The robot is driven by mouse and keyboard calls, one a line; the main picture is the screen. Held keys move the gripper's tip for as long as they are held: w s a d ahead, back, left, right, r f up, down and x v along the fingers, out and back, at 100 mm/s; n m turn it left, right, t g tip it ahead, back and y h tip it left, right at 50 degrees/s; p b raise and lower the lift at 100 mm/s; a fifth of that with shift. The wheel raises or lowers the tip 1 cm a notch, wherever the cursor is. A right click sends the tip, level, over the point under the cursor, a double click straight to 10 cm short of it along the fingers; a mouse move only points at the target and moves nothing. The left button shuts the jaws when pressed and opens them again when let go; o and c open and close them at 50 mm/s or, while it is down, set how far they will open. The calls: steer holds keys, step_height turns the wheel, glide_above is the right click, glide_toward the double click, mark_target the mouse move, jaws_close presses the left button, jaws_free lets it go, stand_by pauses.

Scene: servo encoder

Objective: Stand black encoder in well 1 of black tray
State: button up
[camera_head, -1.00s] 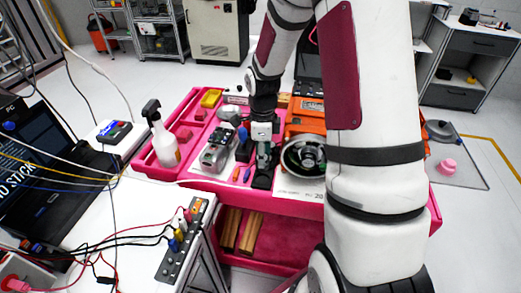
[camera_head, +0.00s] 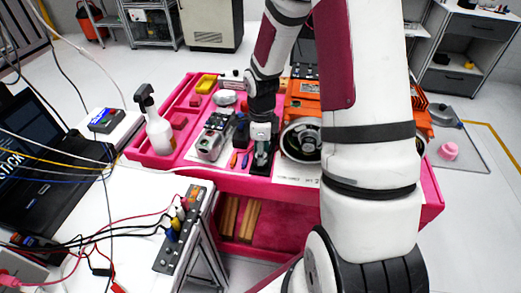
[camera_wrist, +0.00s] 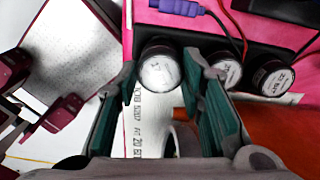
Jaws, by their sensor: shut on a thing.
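In the wrist view, a black cylindrical encoder (camera_wrist: 160,70) with a round white label on its end sits between the green-padded fingertips of my gripper (camera_wrist: 163,75). The gripper is shut on it. Two similar black cylinders with white labels, one in the middle (camera_wrist: 226,69) and one at the right (camera_wrist: 271,78), stand beside it in a row along a dark tray-like strip (camera_wrist: 190,38). Well numbers are not readable, and I cannot tell whether the held encoder touches the tray. In the head view, my gripper (camera_head: 262,158) is low over the pink cart; the encoder is not distinct there.
The pink cart (camera_head: 200,178) carries a spray bottle (camera_head: 155,125), a grey device (camera_head: 211,142) left of my gripper and an orange machine with a round hub (camera_head: 302,140) right of it. Cables (camera_wrist: 232,28) run close by the cylinders. A white bench (camera_head: 120,215) stands front left.

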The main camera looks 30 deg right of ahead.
steer(key=shift+f, duration=0.2)
steer(key=shift+f+b, duration=0.35)
steer(key=shift+f, duration=0.1)
steer(key=o, duration=1.2)
steer(key=shift+c, duration=0.5)
steer(key=shift+r+p, duration=1.65)
steer(key=shift+r, duration=2.15)
